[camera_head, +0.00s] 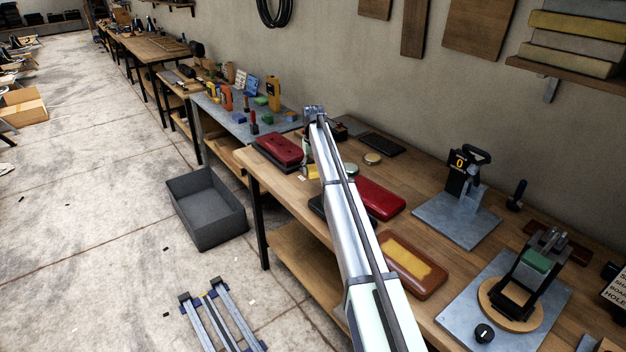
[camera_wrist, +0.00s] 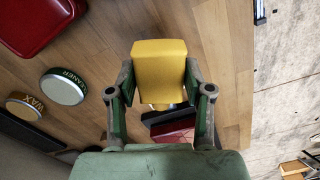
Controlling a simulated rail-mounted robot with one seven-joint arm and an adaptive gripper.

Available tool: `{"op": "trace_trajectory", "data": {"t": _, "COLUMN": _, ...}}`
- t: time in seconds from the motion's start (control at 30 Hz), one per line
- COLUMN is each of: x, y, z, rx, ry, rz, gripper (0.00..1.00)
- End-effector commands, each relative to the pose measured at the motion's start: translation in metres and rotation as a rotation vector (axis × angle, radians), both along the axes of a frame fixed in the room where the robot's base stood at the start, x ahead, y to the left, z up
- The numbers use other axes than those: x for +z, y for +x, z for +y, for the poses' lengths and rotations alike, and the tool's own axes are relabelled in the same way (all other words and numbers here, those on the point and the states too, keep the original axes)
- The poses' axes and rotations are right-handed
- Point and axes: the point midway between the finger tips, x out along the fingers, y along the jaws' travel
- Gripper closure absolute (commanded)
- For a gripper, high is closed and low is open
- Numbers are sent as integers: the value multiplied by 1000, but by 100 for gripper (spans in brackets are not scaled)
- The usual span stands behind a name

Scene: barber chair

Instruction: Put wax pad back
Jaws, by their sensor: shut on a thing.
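The yellow wax pad (camera_wrist: 160,68) is between the two fingers of my gripper (camera_wrist: 159,82), which is shut on it. It hangs over the wooden table, and the wrist view does not show clearly how high. In the head view a yellow piece of the pad (camera_head: 311,172) shows left of my arm. My fingers are mostly hidden there. A tin marked WAX (camera_wrist: 25,106) and a tin marked CLEANER (camera_wrist: 64,87) stand left of the pad in the wrist view. They also show right of my arm in the head view, the wax tin (camera_head: 372,158) farther back.
A red pad (camera_head: 378,198) and a tan pad with a yellow middle (camera_head: 408,264) lie right of my arm. Another red pad (camera_head: 279,150) lies near the table's left end. A black mat (camera_head: 382,145) is at the back. A grey bin (camera_head: 207,208) stands on the floor.

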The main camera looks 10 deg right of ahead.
Motion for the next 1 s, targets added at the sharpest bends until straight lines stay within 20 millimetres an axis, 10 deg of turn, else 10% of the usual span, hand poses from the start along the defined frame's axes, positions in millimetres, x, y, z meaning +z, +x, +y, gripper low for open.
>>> {"op": "trace_trajectory", "data": {"t": 0.6, "x": -60, "y": 0, "z": 0, "rx": 0, "ry": 0, "rz": 1, "gripper": 82}}
{"op": "trace_trajectory", "data": {"t": 1.0, "x": -66, "y": 0, "z": 0, "rx": 0, "ry": 0, "rz": 0, "gripper": 82}}
